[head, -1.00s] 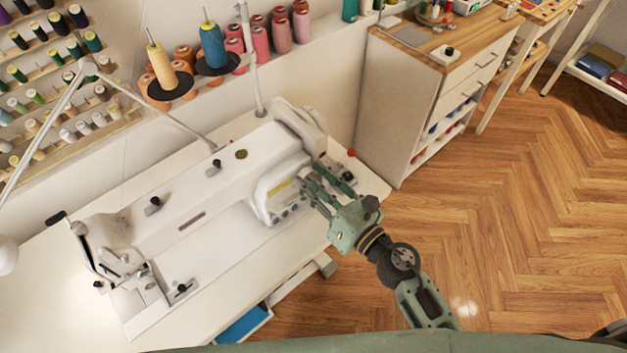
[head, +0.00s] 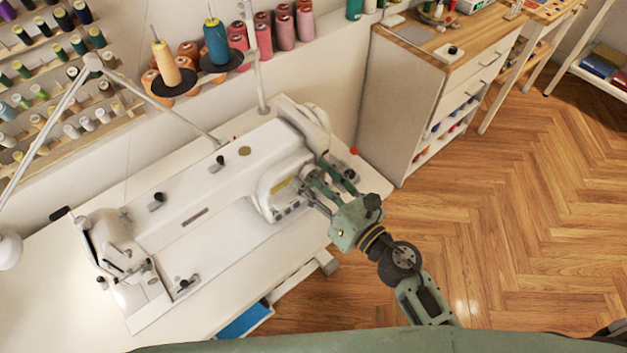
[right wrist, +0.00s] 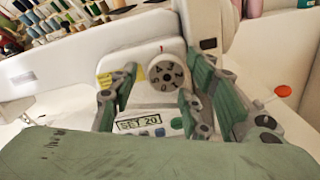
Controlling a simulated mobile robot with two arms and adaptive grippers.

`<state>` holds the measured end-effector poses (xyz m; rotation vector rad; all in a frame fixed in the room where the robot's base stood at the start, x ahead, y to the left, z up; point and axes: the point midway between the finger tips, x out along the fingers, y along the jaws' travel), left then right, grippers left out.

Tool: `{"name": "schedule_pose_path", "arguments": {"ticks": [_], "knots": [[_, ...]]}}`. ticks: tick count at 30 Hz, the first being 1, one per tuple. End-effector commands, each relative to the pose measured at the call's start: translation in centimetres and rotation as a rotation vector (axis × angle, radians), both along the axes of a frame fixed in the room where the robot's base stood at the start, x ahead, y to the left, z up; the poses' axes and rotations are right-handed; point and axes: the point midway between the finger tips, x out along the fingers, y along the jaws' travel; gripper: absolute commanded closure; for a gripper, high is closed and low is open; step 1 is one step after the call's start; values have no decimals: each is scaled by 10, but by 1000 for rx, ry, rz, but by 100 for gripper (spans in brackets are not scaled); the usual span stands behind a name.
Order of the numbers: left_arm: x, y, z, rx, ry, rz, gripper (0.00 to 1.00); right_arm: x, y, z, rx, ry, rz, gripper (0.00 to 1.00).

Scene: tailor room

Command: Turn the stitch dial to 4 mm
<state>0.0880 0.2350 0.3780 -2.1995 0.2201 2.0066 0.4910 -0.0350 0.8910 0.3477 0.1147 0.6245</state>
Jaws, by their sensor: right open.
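The white sewing machine (head: 225,175) stands on the white table. A small display (right wrist: 139,123) below the dial reads "SET 20". In the right wrist view, my right gripper (right wrist: 163,85) is open, with one green finger on each side of the dial and gaps between. In the head view, my right gripper (head: 318,180) is at the machine's right end and partly hides the panel. My left gripper is out of view.
Thread cones (head: 172,70) stand behind the machine. A red button (head: 354,151) is on the table right of the gripper. A wooden-topped cabinet (head: 400,110) stands to the right, with open floor in front.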

Motion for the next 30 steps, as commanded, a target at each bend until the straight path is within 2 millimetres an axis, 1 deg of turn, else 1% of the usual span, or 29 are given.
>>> {"name": "schedule_pose_path", "arguments": {"ticks": [5,8,11,18,21,25,30], "knots": [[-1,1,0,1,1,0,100,-1,-2,0,0,1,-2,57],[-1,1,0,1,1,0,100,-8,-8,-1,-1,2,-3,57],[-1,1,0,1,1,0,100,-22,-17,-2,-2,4,-3,57],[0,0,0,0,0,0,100,-64,-48,-2,0,5,-4,57],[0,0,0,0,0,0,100,-78,-58,-1,0,4,-2,57],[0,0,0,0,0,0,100,-91,-67,-1,0,3,0,57],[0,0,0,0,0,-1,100,-96,-71,0,1,1,-1,57]]}}
